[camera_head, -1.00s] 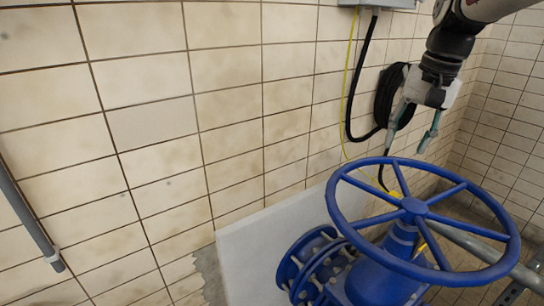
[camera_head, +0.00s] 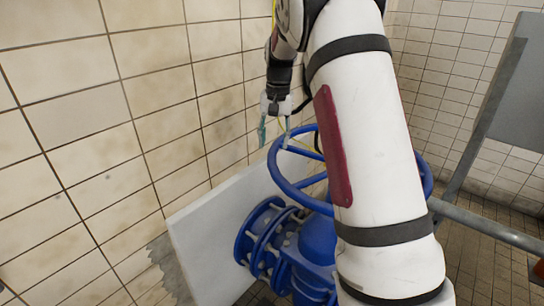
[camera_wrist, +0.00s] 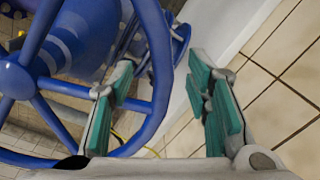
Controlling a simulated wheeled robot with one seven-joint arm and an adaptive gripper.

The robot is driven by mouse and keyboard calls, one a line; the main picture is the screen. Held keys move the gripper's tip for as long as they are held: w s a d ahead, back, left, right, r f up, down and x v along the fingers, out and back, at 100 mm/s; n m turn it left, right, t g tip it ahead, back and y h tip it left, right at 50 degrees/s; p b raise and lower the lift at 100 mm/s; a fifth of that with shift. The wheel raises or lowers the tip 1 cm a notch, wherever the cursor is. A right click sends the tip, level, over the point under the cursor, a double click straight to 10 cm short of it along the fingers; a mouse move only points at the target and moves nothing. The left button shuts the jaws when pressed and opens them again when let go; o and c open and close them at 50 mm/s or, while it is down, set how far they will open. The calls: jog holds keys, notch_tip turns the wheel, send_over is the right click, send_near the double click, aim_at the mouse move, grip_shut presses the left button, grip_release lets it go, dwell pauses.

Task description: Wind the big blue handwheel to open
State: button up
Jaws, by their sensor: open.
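The big blue handwheel (camera_head: 281,180) lies roughly level on top of the blue valve (camera_head: 318,240). My arm hides much of its middle and right side in the head view. In the wrist view the handwheel (camera_wrist: 157,52) fills the left half, with its hub and several spokes in view. My gripper (camera_head: 274,142) is open and points down by the wheel's far left rim. In the wrist view my gripper (camera_wrist: 165,92) has its green-padded fingers apart. I cannot tell whether either touches the rim.
A tiled wall (camera_head: 120,120) runs along the left, with a pale slab (camera_head: 205,245) between it and the valve flange. A grey pipe rail (camera_head: 490,226) and a grey panel (camera_head: 520,90) stand on the right. A yellow cable (camera_wrist: 122,138) hangs near the wheel.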

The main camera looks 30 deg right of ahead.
aim_at(273, 157)
jog(key=shift+w+a+f+p, duration=0.1)
jog(key=shift+f+p, duration=0.3)
jog(key=shift+f, duration=2.8)
grip_shut()
